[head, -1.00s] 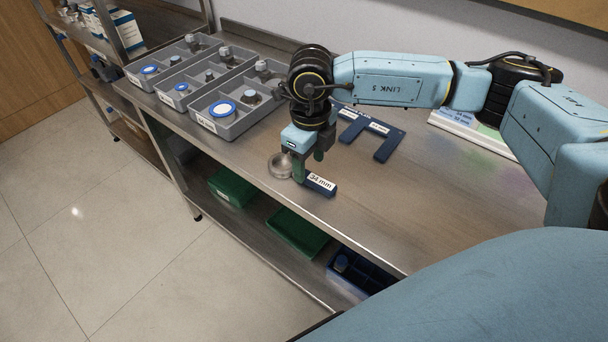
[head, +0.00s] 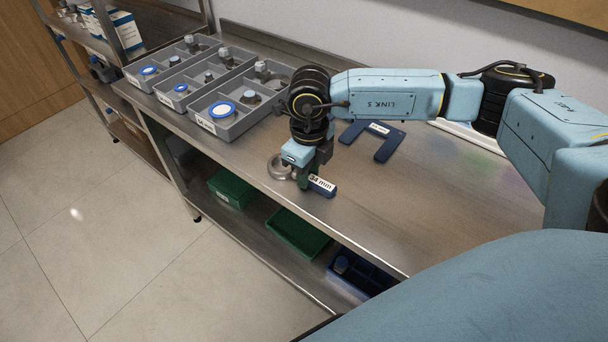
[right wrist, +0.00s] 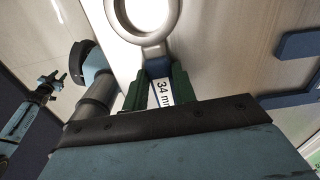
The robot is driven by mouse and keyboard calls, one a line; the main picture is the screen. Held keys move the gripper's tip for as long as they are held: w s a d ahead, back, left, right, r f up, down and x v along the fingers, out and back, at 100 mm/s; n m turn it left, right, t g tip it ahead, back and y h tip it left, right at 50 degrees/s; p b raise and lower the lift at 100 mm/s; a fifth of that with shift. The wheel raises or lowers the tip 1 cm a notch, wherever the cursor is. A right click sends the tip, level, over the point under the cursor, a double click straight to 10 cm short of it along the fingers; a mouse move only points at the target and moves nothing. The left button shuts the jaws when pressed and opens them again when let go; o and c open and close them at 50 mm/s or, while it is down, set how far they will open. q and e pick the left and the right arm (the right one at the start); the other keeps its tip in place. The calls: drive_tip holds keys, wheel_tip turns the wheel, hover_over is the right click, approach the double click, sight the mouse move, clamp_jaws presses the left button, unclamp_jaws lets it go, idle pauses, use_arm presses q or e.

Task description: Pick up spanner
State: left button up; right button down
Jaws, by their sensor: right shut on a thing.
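The spanner (head: 322,187) has a silver ring end and a dark blue handle with a white "34 mm" label. It is at the front edge of the steel bench. My right gripper (head: 306,180) is over it, fingers pointing down, shut on the handle beside the ring. In the right wrist view, the green fingers (right wrist: 166,88) sit on both sides of the blue handle and the silver ring (right wrist: 143,38) stands out beyond them. Whether the spanner touches the bench cannot be told. My left gripper is not in the head view.
Grey bins (head: 228,118) with blue-topped parts and bolts stand at the left of the steel bench (head: 440,210). A dark blue U-shaped piece (head: 388,149) lies behind the gripper. Green trays (head: 298,232) are on the shelf below. The bench's right side is mostly clear.

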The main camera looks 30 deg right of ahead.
drive_tip(key=shift+r, duration=0.15)
wheel_tip(320, 180, up, 10)
drive_tip(key=shift+p, duration=0.4)
idle(0.7)
